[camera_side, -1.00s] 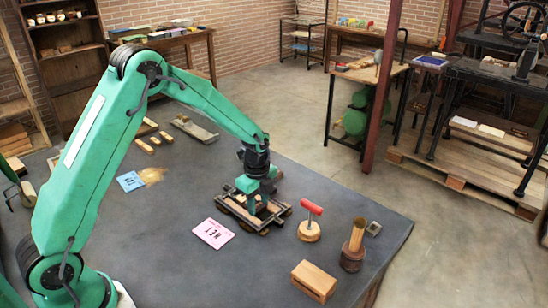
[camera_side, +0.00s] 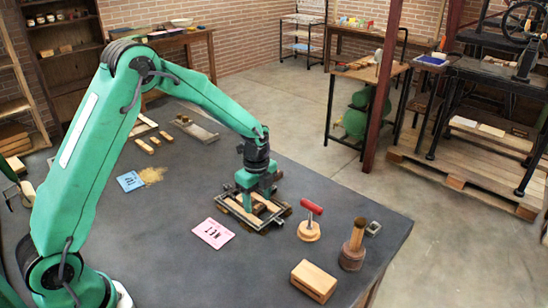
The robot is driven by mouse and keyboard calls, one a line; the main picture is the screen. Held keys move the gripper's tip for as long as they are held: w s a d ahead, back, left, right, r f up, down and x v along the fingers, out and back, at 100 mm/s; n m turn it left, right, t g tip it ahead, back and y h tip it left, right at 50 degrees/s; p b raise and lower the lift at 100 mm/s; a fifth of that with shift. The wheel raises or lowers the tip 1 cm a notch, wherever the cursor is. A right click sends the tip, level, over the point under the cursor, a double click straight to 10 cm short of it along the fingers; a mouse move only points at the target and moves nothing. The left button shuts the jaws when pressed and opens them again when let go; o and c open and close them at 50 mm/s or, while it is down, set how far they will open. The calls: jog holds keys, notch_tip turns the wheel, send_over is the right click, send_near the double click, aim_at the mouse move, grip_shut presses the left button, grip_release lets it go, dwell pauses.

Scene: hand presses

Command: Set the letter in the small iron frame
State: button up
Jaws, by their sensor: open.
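The small iron frame (camera_side: 276,222) lies on the dark table right of the pink card, with light wooden pieces (camera_side: 240,211) inside it. My gripper (camera_side: 257,194) points down over the back part of the frame, and its jaws are open. The gripper covers part of the frame's inside. I cannot make out the letter apart from the wooden pieces; it may be hidden at the jaws.
A pink card (camera_side: 212,233) lies left of the frame. A red-handled tool (camera_side: 309,224), a wooden block (camera_side: 314,281) and a round dark pot with a wooden handle (camera_side: 353,247) stand to the right. A blue card (camera_side: 130,181) lies behind left. The table's front middle is clear.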

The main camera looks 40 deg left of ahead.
aim_at(257, 207)
notch_tip(257, 207, up, 10)
dwell(0.5)
jog(key=shift+w, duration=0.1)
jog(key=shift+r, duration=0.15)
jog(key=s+r+n+t, duration=0.3)
jog(key=s+r+n, duration=0.6)
jog(key=s+r, duration=0.25)
jog(key=s+n+t, duration=0.2)
jog(key=s+n, duration=0.7)
jog(key=s, duration=0.5)
jog(key=shift+d+r+t, duration=0.25)
jog(key=shift+d+t, duration=0.05)
